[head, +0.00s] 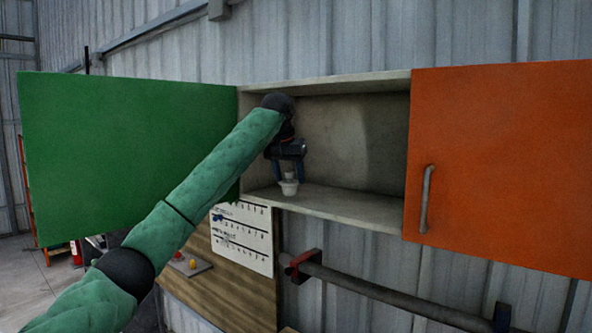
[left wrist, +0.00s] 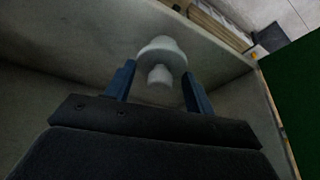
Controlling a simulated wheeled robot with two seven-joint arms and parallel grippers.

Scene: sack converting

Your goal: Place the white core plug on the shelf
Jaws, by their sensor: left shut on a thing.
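The white core plug (head: 289,186) is between the fingers of my left gripper (head: 289,172), inside the open wall cabinet. It hangs upright just over the front part of the cabinet's shelf (head: 345,207); I cannot tell whether its underside touches the board. In the left wrist view the plug (left wrist: 160,58) shows its wide flange and narrower stem between the two blue fingertips (left wrist: 158,80). The left gripper is shut on it. My right gripper is in neither view.
A green door (head: 120,150) stands open at left, and an orange door (head: 500,165) covers the right side. The shelf right of the plug is bare. Below are a printed sheet (head: 243,236), a wooden board (head: 232,280) and a grey pipe (head: 385,300).

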